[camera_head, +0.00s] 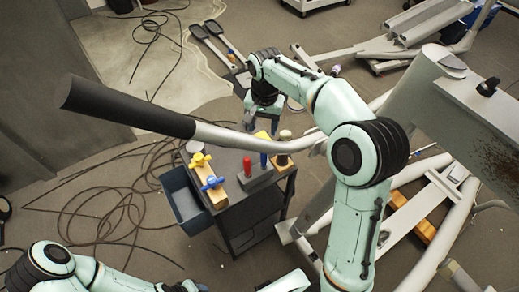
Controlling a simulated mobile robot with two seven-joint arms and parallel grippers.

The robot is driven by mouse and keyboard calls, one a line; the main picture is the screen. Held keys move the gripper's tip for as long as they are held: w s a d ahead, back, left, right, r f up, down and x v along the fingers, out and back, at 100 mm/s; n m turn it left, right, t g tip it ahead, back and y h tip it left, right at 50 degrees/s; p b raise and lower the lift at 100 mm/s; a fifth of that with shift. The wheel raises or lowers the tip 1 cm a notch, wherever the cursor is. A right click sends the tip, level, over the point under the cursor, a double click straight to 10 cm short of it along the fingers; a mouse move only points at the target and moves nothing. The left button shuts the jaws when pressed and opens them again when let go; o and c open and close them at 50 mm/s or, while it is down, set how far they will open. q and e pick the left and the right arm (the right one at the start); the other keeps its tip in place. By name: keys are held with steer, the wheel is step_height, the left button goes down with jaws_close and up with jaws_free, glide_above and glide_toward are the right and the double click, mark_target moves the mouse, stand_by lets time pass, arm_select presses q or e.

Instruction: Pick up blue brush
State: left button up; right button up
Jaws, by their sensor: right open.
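A blue upright handle (263,160), which looks like the blue brush, stands in a dark holder on top of a small grey cart. A red handle (247,167) stands close to its left. My right gripper (264,122) is open and empty, above and beyond the blue handle in the picture, apart from it. The long grey bar passes in front of the space between them. The lower part of the brush is hidden in the holder. My left arm shows at the bottom left edge, but its gripper is out of the picture.
A thick bar with a black grip (130,105) crosses over the cart (250,213). Yellow (200,160) and blue (212,183) valve handles sit on a wooden block at the cart's left. A blue-grey bin (185,205) hangs there. Cables (100,215) cover the left floor. Exercise-machine frames fill the right.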

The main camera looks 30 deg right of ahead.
steer(key=b, duration=0.1)
glide_toward(264, 162)
steer(key=shift+w+d+f, duration=0.15)
steer(key=shift+w+f, duration=0.05)
steer(key=shift+w, duration=0.4)
steer(key=shift+w+f, duration=0.15)
steer(key=shift+f, duration=0.45)
step_height(264, 162, down, 5)
steer(key=shift+f, duration=0.1)
arm_select(q)
steer(key=shift+s+f, duration=0.75)
steer(key=shift+s, duration=0.15)
arm_select(e)
steer(key=shift+c, duration=0.3)
jaws_close()
